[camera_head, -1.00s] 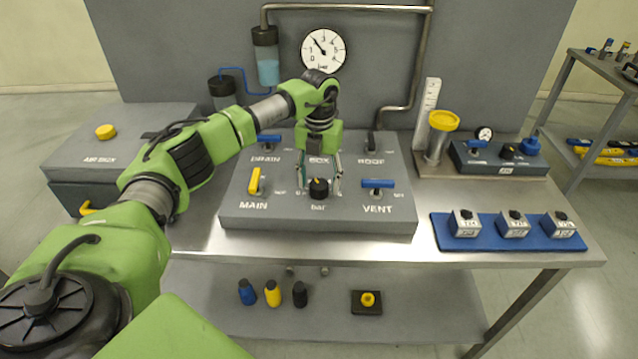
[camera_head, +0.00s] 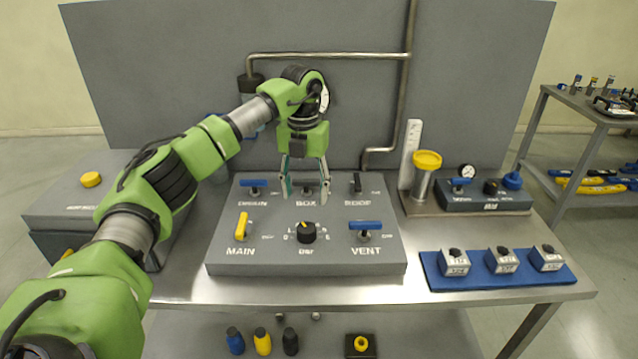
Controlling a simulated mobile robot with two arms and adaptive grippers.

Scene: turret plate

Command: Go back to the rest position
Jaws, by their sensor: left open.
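My left gripper (camera_head: 305,193) is open and empty, pointing down above the back part of the grey valve panel (camera_head: 310,266). Its fingers stand on either side of the BOX handle, which they partly hide; I cannot tell the exact height. In front of it is a black knob (camera_head: 306,232) on the panel. The yellow MAIN handle (camera_head: 241,226) is at the left and the blue VENT handle (camera_head: 365,226) at the right. The blue DRAIN handle (camera_head: 252,184) and black ROOF handle (camera_head: 357,184) are at the back. My right gripper is not in view.
A pipe (camera_head: 330,54) runs along the back wall. My arm mostly covers the round gauge. At the right stand a yellow-topped cylinder (camera_head: 425,176), a small control box (camera_head: 488,198) and a blue mat (camera_head: 437,279) with several small blocks. The front table edge is clear.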

